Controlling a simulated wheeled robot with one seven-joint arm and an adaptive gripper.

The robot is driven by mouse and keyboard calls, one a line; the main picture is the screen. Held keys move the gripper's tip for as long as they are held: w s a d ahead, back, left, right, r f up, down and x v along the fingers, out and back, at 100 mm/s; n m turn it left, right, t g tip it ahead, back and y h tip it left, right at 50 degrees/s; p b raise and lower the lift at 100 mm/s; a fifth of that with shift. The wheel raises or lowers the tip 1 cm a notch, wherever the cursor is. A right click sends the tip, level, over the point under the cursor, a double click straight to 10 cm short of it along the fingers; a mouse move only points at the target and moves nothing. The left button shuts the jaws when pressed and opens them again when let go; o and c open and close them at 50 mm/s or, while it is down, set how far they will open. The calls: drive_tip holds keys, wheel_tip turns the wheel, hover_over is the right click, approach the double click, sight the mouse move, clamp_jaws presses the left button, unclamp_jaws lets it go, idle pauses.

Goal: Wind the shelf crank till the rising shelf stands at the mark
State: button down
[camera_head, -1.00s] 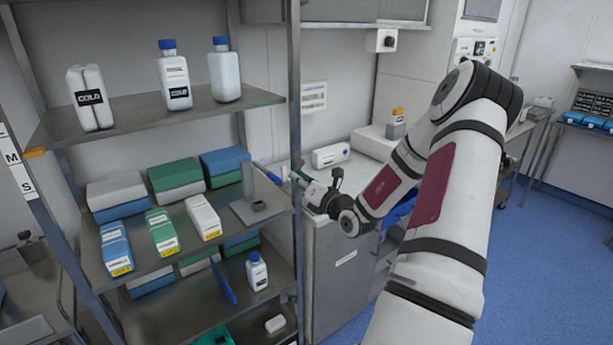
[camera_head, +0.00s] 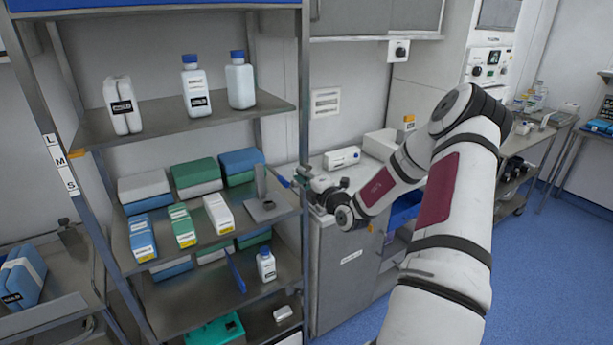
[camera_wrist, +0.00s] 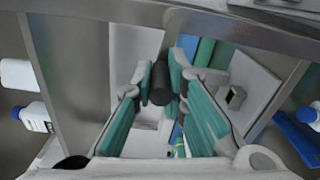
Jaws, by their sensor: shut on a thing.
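The rising shelf (camera_head: 180,118) bears white bottles and a white pack. An orange tab (camera_head: 77,153) is at its left front corner. The label strip (camera_head: 60,160) on the left post reads L, M, S from top to bottom. The tab looks close to the M, slightly above it; the slant makes exact level hard to tell. My gripper (camera_head: 308,182) is at the right front post. In the wrist view my gripper (camera_wrist: 160,85) is shut on the dark round crank handle (camera_wrist: 161,80). The rest of the crank is mostly hidden.
A lower shelf (camera_head: 200,243) holds blue, green and white boxes and a grey metal holder (camera_head: 268,205). A small white bottle (camera_head: 266,264) stands below. A grey cabinet (camera_head: 345,270) stands right of the rack, under my arm. Blue floor (camera_head: 550,270) is open at right.

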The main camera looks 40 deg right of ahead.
drive_tip(key=shift+d+r+m, duration=0.1)
drive_tip(key=shift+r+m, duration=0.1)
drive_tip(key=shift+m, duration=0.2)
drive_tip(key=c, duration=1.6)
unclamp_jaws()
drive_tip(key=v, duration=1.2)
